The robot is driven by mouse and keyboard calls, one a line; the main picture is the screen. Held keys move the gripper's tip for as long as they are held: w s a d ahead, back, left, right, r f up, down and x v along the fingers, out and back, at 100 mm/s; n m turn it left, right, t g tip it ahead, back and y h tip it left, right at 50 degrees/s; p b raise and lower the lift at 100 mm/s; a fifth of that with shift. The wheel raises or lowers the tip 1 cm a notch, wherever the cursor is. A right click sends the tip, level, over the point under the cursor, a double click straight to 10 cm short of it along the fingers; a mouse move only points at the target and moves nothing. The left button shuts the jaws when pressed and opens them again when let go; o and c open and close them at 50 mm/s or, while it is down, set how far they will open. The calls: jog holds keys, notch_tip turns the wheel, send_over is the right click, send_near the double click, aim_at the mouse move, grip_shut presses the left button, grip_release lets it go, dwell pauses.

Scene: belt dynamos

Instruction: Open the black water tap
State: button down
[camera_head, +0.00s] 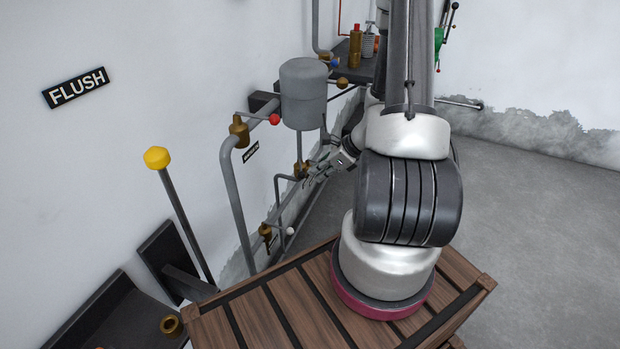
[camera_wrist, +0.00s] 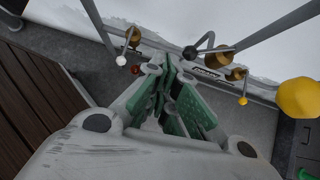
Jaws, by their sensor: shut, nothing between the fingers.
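The black tap shows in the wrist view as a black ball knob (camera_wrist: 190,52) on a thin grey lever, close to a brass valve body (camera_wrist: 222,56). My gripper (camera_wrist: 168,66), with green finger pads, is shut and empty. Its tips appear just left of the black knob; I cannot tell whether they touch it. In the head view my gripper (camera_head: 316,170) is by the wall pipes, near a brass valve (camera_head: 300,170) below the grey tank (camera_head: 303,93). The black knob is not clearly visible there.
A red knob (camera_head: 274,119) and a white knob (camera_head: 290,231) sit on nearby pipes. Small yellow (camera_wrist: 242,101) and white (camera_wrist: 121,60) knobs flank my fingers. Floor at the right is clear.

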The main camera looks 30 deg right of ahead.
jog(key=s+d+f+n+y, duration=0.1)
jog(key=d+f+n+y, duration=0.15)
jog(key=d, duration=0.95)
jog(key=w+a+f, duration=0.5)
jog(key=w+a, duration=0.1)
jog(key=a, duration=0.3)
jog(key=shift+w, duration=0.4)
jog(key=shift+y, duration=0.25)
